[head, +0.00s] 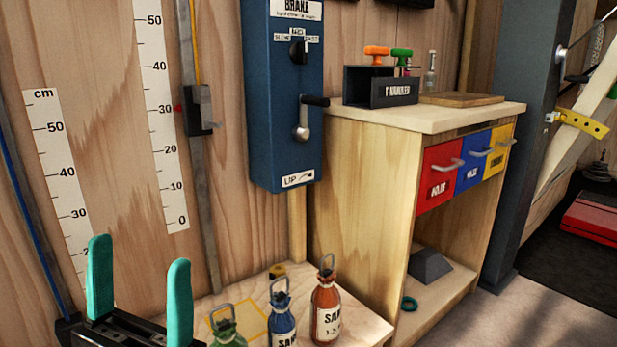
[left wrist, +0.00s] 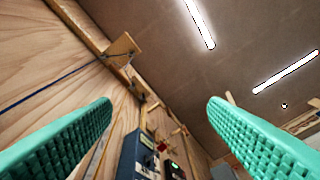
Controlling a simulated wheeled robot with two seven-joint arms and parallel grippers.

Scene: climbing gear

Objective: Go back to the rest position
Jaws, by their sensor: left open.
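My left gripper (head: 138,290) stands at the lower left of the head view. Its two green fingers point up and are wide apart, with nothing between them. The fingers also show in the left wrist view (left wrist: 160,140), open and empty, facing the wooden wall and the ceiling. My right gripper is in neither view.
A low wooden shelf holds a green bottle (head: 226,332), a blue bottle (head: 282,318) and an orange bottle (head: 326,310). A blue brake box (head: 270,120) hangs on the wall. A cabinet (head: 365,180) with coloured drawers stands to the right.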

